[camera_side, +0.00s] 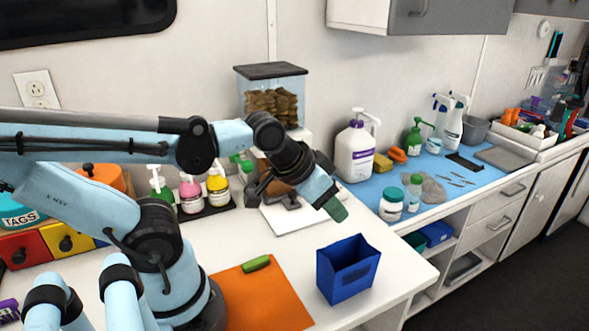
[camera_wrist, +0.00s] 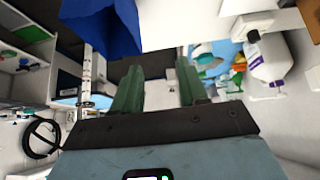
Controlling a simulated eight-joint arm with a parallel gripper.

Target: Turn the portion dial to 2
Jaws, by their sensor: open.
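A treat dispenser with a clear hopper (camera_side: 288,83) of brown treats and a dark lid stands against the back wall in the side view. My arm covers much of its lower body. A white plate (camera_side: 285,222) lies in front of it. I cannot make out the portion dial or its numbers in either view. My gripper (camera_side: 336,208) is in front and to the right of the dispenser, above the white counter, pointing down and right. In the wrist view its two green fingers (camera_wrist: 156,70) stand apart with nothing between them.
A blue open bin (camera_side: 338,289) stands on the counter below my gripper; it also shows in the wrist view (camera_wrist: 98,30). An orange mat (camera_side: 270,300) holds a green object. Several bottles (camera_side: 190,195) stand left of the dispenser. A white pump jug (camera_side: 354,152) stands right.

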